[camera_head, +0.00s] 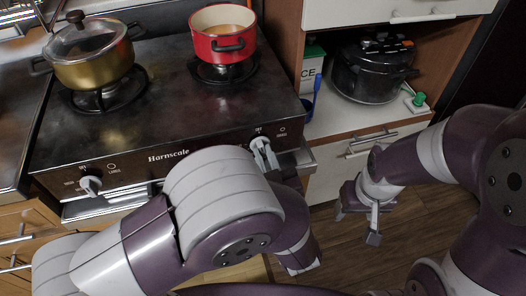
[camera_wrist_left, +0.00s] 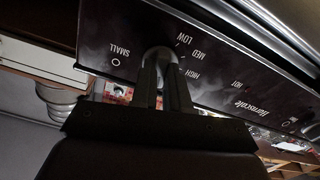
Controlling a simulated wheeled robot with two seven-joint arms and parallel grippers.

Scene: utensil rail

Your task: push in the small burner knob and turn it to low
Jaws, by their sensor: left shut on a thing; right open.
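The small burner knob (camera_wrist_left: 160,54) is a grey knob on the dark stove front. The SMALL, LOW, MED and HIGH marks are printed around it. My left gripper (camera_wrist_left: 163,85) is shut on this knob, with a finger on either side, in the left wrist view. The fingers cover part of the knob, and I cannot tell its exact pointing or how far it is pressed in. In the head view the knob (camera_head: 259,142) is at the right of the stove front, partly hidden by the gripper. My right gripper (camera_head: 357,224) is open and empty, over the floor.
The large burner knob (camera_head: 91,185) is at the stove's left. A gold lidded pot (camera_head: 95,66) and a red pot (camera_head: 223,34) stand on the burners. A black cooker (camera_head: 370,75) sits in the cabinet at right. The floor below my right gripper looks clear.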

